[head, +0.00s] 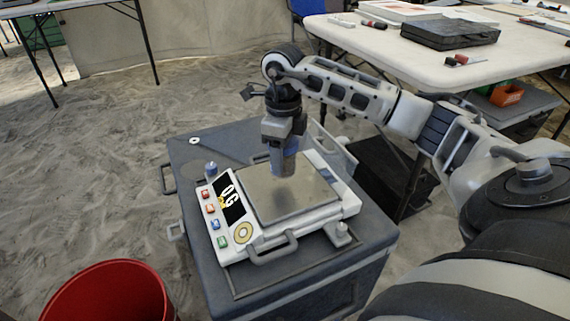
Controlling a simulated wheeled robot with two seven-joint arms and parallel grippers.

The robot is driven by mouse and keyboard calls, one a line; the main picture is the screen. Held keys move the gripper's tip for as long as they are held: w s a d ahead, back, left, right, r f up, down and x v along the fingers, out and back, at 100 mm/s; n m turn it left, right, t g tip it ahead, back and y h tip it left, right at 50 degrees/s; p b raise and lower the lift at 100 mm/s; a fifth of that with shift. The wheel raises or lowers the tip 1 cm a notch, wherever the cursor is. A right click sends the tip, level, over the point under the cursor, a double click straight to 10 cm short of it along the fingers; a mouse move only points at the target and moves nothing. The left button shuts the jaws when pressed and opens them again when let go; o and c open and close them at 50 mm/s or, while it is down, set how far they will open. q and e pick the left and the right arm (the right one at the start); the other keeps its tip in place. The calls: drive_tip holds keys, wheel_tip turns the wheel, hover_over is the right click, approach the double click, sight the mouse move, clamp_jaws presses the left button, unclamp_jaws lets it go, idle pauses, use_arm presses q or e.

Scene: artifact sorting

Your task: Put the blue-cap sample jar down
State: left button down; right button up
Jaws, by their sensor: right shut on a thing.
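My right gripper (284,140) is over the metal plate of a white weighing scale (290,199) and points down. It is shut on the blue-cap sample jar (284,162), which is upright and partly hidden by the fingers. The jar's lower end is at or just above the plate; I cannot tell whether it touches. The scale's display (231,203) seems to read 0 g. The scale stands on a dark grey case (305,284). My left gripper is not in view.
A small jar-like item (211,169) stands at the scale's left back corner. A red bucket (105,292) is at the lower left. A white table (425,66) with a black case (449,33) and tools is at the back right. Sandy floor lies open at left.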

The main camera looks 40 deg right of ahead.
sight(285, 165)
drive_tip(key=f, duration=0.1)
drive_tip(key=f+b, duration=0.2)
drive_tip(key=shift+d+f, duration=0.3)
drive_tip(key=shift+f, duration=0.3)
drive_tip(key=o, duration=1.1)
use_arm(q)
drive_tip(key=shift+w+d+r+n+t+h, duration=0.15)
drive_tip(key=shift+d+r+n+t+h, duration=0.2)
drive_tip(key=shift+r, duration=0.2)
use_arm(e)
drive_tip(key=shift+r, duration=0.1)
wheel_tip(285, 165, up, 12)
drive_tip(key=p, duration=0.4)
drive_tip(key=shift+p, duration=0.35)
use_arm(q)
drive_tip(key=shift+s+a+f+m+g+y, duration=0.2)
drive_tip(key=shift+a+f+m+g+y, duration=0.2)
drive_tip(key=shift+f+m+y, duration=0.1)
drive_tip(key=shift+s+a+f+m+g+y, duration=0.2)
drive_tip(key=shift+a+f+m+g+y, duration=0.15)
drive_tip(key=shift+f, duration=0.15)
use_arm(e)
drive_tip(key=shift+r, duration=0.15)
